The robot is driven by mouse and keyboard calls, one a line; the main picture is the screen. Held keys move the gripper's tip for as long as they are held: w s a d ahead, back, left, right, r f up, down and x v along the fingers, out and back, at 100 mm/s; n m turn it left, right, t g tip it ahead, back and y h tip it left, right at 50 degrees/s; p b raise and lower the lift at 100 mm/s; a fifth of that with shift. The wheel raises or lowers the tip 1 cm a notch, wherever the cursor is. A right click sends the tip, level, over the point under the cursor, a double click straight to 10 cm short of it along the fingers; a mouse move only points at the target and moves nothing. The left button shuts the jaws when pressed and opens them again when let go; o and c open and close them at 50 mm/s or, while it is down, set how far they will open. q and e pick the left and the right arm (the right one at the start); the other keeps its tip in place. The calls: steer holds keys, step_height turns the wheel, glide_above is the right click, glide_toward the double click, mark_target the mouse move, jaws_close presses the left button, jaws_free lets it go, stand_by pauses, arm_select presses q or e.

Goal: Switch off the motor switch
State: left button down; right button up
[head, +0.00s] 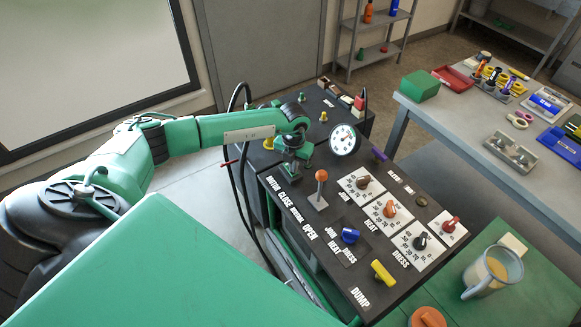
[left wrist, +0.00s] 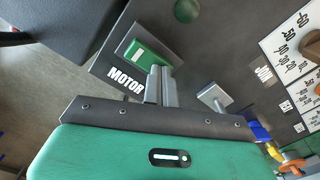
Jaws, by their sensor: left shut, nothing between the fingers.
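The motor switch (left wrist: 140,57) is a green rocker with a white mark on a dark plate, next to the MOTOR label (left wrist: 126,80) in the left wrist view. My left gripper (left wrist: 161,85) is shut and empty, its fingertips at the lower edge of the switch; I cannot tell whether they touch it. In the head view my left gripper (head: 290,172) points down at the black control panel (head: 335,235) near its upper left corner, and it hides the switch there. My right gripper is not in view.
A lever with an orange knob (head: 321,175) stands right of my left gripper. Black hoses (head: 235,185) run along the panel's left side. A metal mug (head: 493,272) stands at right.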

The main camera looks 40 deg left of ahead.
arm_select(q)
step_height(320, 180, up, 7)
steer(key=p, duration=0.4)
stand_by(0.4)
steer(key=shift+f, duration=0.1)
stand_by(0.4)
